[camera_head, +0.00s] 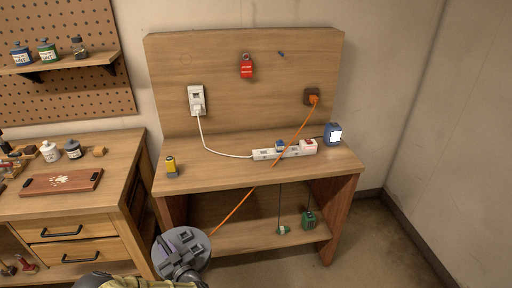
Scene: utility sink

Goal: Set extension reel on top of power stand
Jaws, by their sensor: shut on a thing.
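The power stand (235,178) is a wooden table with a lower shelf and an upright back panel (235,70). The extension reel (170,242) is a grey round disc with dark sockets, at the bottom of the view in front of the stand's left side. The exact grip is partly hidden. The reel is apart from the stand's top.
Bare wood shows at the front middle. A workbench (120,165) stands at left.

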